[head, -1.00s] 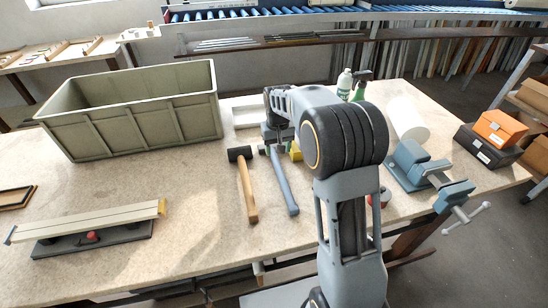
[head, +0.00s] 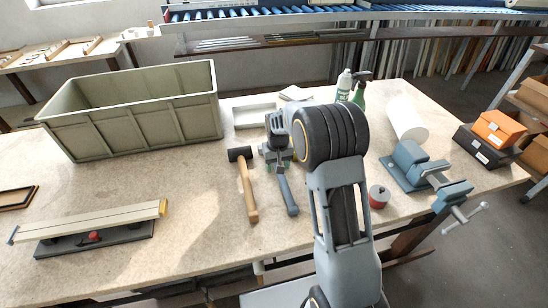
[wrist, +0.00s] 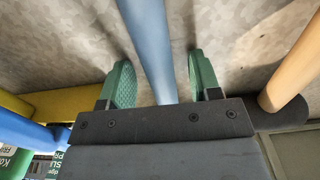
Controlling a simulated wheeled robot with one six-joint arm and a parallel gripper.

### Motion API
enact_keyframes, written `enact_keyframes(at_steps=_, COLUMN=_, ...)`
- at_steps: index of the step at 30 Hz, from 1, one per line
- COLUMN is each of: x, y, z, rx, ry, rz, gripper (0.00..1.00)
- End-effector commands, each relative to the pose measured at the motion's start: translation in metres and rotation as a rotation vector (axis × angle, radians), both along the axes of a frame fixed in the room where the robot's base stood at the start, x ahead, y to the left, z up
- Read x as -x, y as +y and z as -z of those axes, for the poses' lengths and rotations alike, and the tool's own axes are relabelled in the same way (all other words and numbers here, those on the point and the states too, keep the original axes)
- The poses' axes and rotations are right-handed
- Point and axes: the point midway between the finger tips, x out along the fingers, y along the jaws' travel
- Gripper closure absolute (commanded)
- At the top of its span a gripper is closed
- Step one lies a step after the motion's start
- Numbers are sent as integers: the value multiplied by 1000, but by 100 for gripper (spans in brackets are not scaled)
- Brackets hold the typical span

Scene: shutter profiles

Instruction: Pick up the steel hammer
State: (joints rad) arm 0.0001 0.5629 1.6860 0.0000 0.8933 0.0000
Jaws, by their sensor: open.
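The steel hammer shows as a blue-grey handle (head: 288,196) lying on the workbench in the head view; its head is hidden under my gripper and arm. In the wrist view the handle (wrist: 150,45) runs between the two green finger pads of my gripper (wrist: 163,78), with a gap on each side. My gripper is open, low over the head end of the handle, and also shows in the head view (head: 275,156). I cannot tell how far down the handle the pads reach.
A mallet with black head and wooden handle (head: 248,192) lies close left of the hammer. A grey-green crate (head: 145,130), a red tin (head: 378,197), a blue vise (head: 410,165) and bottles (head: 343,86) stand around. A yellow item (wrist: 50,103) is left in the wrist view.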

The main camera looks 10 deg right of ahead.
Motion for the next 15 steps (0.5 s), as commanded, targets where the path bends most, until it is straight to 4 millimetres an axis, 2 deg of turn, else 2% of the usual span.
enact_keyframes(at_steps=2, x=0, y=0, z=0, rx=0, ry=0, rz=0, gripper=43)
enact_keyframes(at_steps=15, x=0, y=0, z=-1, rx=0, ry=-1, rz=0, gripper=84)
